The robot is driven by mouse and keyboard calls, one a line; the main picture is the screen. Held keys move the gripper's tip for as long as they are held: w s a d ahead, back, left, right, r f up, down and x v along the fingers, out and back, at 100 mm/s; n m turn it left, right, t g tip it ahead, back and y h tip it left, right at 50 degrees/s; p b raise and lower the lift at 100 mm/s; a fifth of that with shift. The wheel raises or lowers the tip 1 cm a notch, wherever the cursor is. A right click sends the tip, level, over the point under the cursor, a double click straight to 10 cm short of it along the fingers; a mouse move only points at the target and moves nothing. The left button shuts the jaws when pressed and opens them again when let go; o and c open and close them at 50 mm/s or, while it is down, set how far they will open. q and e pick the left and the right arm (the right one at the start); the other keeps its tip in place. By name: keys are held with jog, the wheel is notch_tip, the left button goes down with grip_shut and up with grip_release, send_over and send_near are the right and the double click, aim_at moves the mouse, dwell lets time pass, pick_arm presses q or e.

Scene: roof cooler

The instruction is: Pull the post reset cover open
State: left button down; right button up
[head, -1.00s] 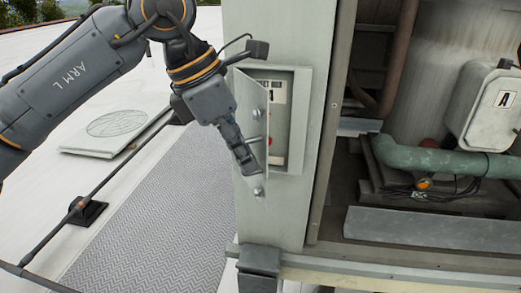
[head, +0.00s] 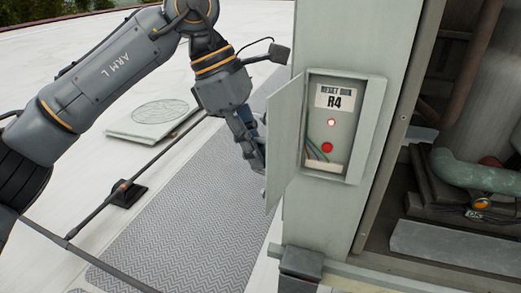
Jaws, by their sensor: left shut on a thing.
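The post reset cover (head: 285,142) is a pale grey hinged panel on the post. It stands wide open, swung out to the left of the reset box (head: 357,150). The cover partly hides the fingertips, so the exact grip is not clear. My right gripper is not in view.
The grey post (head: 325,222) carries the box. To its right is an open bay with a green pipe (head: 475,172). A grey patterned walkway mat (head: 195,220) and a dark rail (head: 100,212) lie to the left.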

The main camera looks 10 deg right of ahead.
pick_arm(q)
jog(key=shift+w+a, duration=0.35)
jog(key=shift+w, duration=0.05)
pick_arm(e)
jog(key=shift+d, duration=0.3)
pick_arm(q)
jog(key=c, duration=1.5)
grip_release()
jog(key=shift+o, duration=0.2)
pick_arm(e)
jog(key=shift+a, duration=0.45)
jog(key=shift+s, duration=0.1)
pick_arm(q)
jog(key=v, duration=1.2)
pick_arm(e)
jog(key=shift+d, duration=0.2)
